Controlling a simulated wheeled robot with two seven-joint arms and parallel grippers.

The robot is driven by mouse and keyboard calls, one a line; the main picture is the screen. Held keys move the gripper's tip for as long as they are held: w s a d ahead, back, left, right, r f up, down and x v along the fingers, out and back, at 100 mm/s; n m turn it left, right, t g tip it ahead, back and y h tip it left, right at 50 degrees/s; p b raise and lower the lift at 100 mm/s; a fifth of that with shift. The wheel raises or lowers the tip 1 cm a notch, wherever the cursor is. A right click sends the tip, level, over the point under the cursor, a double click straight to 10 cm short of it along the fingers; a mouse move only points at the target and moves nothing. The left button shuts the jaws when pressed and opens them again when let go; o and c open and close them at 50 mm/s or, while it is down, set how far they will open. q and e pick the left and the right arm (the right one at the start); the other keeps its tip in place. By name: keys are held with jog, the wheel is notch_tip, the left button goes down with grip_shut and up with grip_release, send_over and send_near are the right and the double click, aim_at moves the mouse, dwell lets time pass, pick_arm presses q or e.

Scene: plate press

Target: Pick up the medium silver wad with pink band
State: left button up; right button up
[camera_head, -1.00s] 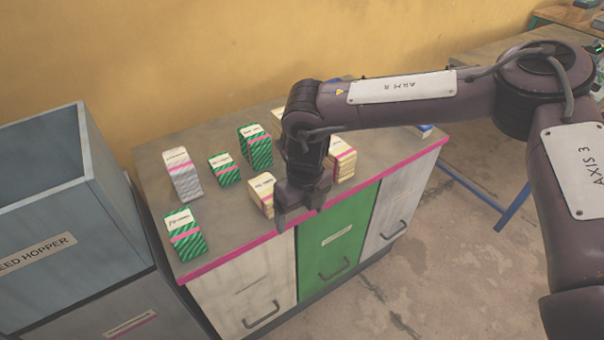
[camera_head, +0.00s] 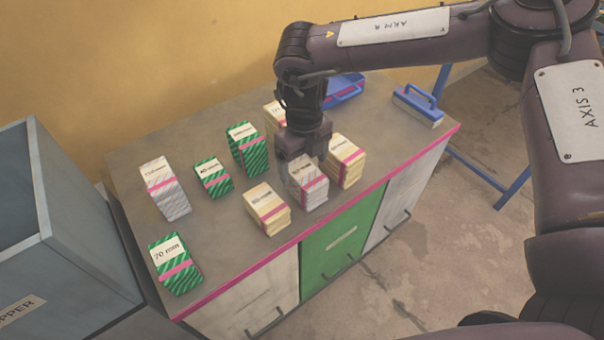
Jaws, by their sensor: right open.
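Two silver wads with pink bands stand on the grey cabinet top. One silver wad (camera_head: 312,186) is at the middle right, between cream wads; its upper back part is hidden by my right gripper. A taller silver wad (camera_head: 168,196) stands at the left. I cannot tell for sure from their labels which is the medium one. My right gripper (camera_head: 301,158) is open, pointing down just above and behind the middle-right silver wad. Whether it touches that wad cannot be told. My left gripper is not in view.
Cream wads (camera_head: 267,212) and (camera_head: 346,163) stand close on both sides of the middle-right silver wad. Green wads (camera_head: 213,180) stand farther left. A blue-handled item (camera_head: 418,108) lies at the right end. A grey hopper (camera_head: 60,240) is at the left.

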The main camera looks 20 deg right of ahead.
jog(key=shift+s+f, duration=0.25)
jog(key=shift+f, duration=0.65)
notch_tip(320, 180, down, 5)
jog(key=shift+d+f+p, duration=0.1)
jog(key=shift+p, duration=0.6)
jog(key=c, duration=1.1)
